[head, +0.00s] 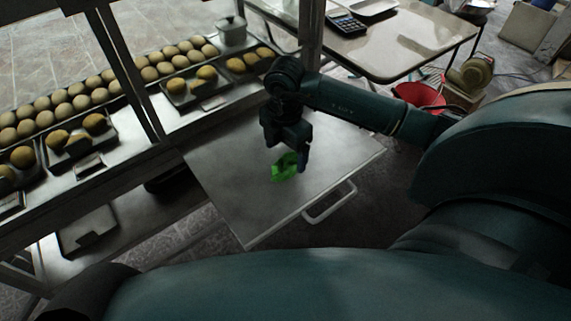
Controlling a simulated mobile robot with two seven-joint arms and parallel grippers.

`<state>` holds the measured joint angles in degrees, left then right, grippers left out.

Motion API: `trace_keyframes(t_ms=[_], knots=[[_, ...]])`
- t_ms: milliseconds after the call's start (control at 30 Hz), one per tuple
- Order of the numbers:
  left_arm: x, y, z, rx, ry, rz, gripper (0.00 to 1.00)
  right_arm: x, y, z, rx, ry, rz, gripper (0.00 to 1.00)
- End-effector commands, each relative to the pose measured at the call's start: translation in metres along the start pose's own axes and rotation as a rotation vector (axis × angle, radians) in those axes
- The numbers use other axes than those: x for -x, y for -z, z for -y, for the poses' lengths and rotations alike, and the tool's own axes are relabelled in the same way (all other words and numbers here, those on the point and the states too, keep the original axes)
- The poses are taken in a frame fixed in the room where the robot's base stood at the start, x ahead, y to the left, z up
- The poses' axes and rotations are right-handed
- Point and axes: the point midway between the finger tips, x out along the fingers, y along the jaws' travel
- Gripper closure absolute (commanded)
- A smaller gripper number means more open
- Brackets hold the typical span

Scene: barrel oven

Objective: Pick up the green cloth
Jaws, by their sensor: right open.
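The green cloth (284,167) lies crumpled on the grey metal panel (235,190), which has a handle on its front edge. My right gripper (288,160) points down over the cloth, with its fingers at or just above it. The gripper is open and partly hides the cloth. I cannot tell whether the fingers touch the cloth. My left gripper is not in view.
A rack with rows of round buns (75,98) runs along the left. The panel's handle (330,202) sticks out at its right front. A table (400,45) with a calculator (346,22) stands behind. A red bucket (420,94) is at the back right.

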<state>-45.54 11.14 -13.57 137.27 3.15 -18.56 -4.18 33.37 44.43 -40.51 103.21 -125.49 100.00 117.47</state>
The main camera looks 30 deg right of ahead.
Motion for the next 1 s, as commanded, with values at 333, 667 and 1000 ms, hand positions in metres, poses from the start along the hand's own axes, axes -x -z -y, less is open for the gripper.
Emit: trace_keyframes(t_ms=[333,667,1000], knots=[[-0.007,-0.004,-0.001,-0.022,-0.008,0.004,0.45,-0.028,-0.001,0.001,0.001,0.0,0.0,0.18],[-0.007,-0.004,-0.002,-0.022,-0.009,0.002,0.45,-0.028,0.0,0.001,0.001,0.0,0.0,0.39],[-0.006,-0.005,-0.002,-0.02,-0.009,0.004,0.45,-0.028,-0.001,0.001,0.001,0.0,0.0,0.67]])
